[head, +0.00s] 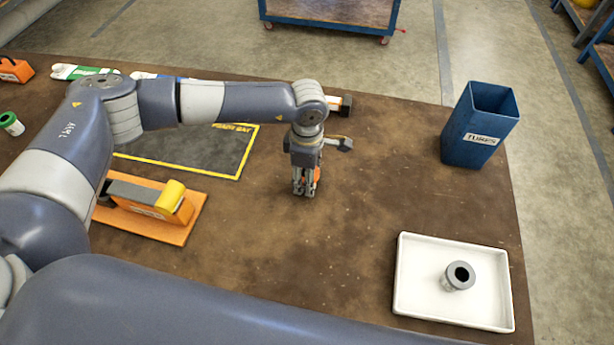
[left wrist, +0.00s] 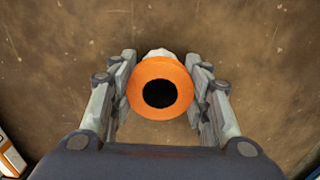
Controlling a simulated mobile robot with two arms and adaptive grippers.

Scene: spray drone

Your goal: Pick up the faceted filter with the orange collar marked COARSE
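The filter with the orange collar shows in the left wrist view (left wrist: 178,108) as a flat orange ring around a dark hole, with a pale faceted body partly visible behind it. It stands on the brown table. In the head view only a bit of its orange (head: 317,175) shows beside my fingers. No COARSE marking is readable. My left gripper (head: 303,191) points down over it, one finger on each side of the filter. The fingers look open, with narrow gaps beside the pale body. My right gripper is not in view.
A white tray (head: 415,300) with a grey-collared part (head: 459,277) sits at the front right. A blue TUBES bin (head: 470,140) stands at the back right. An orange stand (head: 150,225) and a yellow-edged dark mat (head: 195,150) lie left. The table's centre right is clear.

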